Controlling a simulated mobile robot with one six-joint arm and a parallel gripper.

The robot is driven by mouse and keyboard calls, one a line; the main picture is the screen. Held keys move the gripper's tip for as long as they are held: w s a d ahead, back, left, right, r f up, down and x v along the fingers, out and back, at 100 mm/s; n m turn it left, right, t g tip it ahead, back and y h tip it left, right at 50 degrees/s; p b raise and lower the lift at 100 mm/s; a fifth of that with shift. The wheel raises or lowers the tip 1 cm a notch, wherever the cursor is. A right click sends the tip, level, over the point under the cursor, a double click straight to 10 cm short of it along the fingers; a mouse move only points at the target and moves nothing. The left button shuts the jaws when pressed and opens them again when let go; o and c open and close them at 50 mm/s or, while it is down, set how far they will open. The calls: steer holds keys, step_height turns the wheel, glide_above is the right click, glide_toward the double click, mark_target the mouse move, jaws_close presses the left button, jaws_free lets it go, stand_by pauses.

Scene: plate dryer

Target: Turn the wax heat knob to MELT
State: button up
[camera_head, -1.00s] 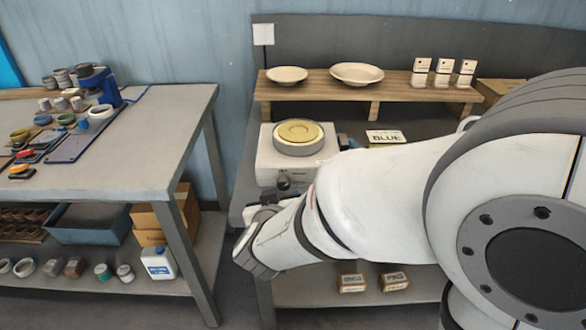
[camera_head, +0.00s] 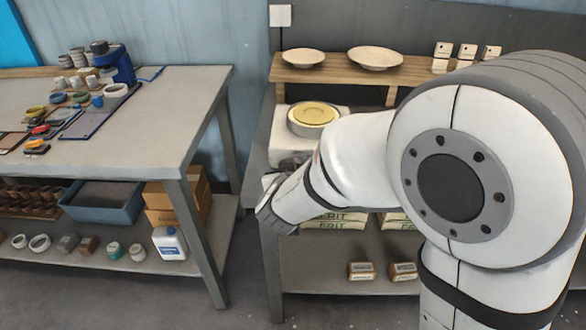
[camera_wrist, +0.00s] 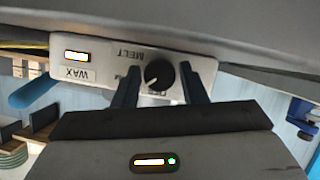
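In the wrist view, upside down, the wax heater's pale control panel (camera_wrist: 205,70) carries a black round knob (camera_wrist: 161,73). The knob's white pointer line slants to the lower left in the picture. My gripper (camera_wrist: 160,92) is open, with one dark finger on each side of the knob. I cannot tell whether they touch it. In the head view the white heater (camera_head: 283,130) with a yellow round top (camera_head: 314,114) stands on the bench, its front hidden by my arm.
A wooden shelf (camera_head: 335,72) with two plates (camera_head: 375,58) is behind the heater. A lit display (camera_wrist: 76,56) and WAX label (camera_wrist: 74,75) sit beside the knob. A grey table (camera_head: 150,140) stands to the left, across a floor gap.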

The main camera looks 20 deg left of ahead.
steer(key=c, duration=0.6)
steer(key=shift+a, duration=0.15)
